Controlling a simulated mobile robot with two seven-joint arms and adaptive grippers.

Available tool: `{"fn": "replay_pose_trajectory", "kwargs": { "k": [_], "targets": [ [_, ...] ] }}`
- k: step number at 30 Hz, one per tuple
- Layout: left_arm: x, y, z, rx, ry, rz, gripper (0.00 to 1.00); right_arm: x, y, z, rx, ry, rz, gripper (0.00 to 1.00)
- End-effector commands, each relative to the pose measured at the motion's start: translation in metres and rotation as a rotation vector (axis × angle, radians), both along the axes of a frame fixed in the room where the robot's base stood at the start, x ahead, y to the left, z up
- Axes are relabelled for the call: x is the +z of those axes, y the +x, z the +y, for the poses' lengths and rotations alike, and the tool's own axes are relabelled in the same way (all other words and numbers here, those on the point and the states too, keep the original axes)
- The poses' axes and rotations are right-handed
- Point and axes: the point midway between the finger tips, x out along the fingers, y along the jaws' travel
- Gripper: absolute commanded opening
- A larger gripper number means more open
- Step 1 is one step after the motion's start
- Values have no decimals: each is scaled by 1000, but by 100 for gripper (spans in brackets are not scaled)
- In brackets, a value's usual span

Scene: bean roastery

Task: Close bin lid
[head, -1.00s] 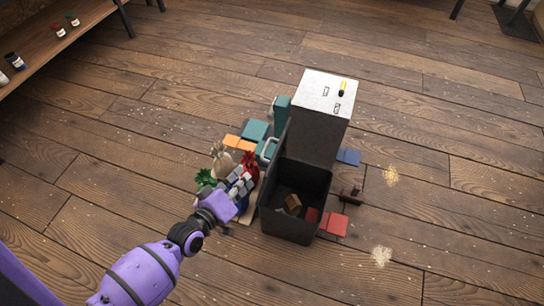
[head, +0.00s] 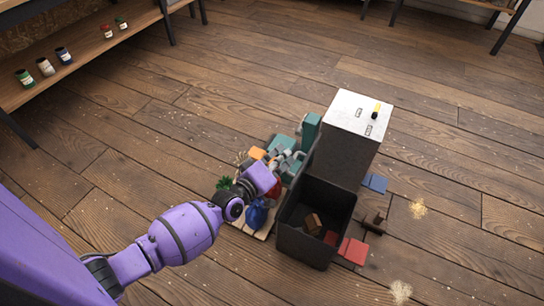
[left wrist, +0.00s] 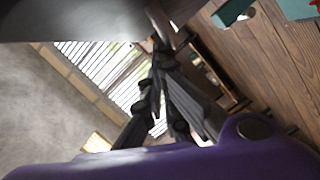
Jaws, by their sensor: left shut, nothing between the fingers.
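The dark bin (head: 318,240) stands on the floor in the head view, open at the top, with a brown block (head: 313,222) inside. A thin dark panel, apparently the bin lid (head: 309,160), stands up along its left side, seen nearly edge-on. My left gripper (head: 284,157) is shut and empty just left of this panel, over the cluster of goods. Whether it touches the panel I cannot tell. Its dark fingers show in the left wrist view (left wrist: 160,90), and a blurred grey surface (left wrist: 80,18) fills the upper left there. My right gripper is not in view.
A tall dark box with a white top (head: 358,113) stands behind the bin. Left of the bin are a teal canister (head: 310,130), a blue sack (head: 257,214) and other goods. Red (head: 355,251) and blue (head: 375,182) pieces lie to the right. Floor beyond is mostly clear.

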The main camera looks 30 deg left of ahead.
Motion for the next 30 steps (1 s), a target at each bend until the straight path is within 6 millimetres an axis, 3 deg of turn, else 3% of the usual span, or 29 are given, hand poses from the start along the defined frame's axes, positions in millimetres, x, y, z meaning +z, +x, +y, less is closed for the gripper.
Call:
{"fn": "replay_pose_trajectory", "kwargs": {
  "k": [7,30],
  "targets": [
    [-8,0,-14,2,2,-3,0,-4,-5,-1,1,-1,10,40],
    [-9,0,-17,1,12,-1,0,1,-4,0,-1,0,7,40]
  ]
}}
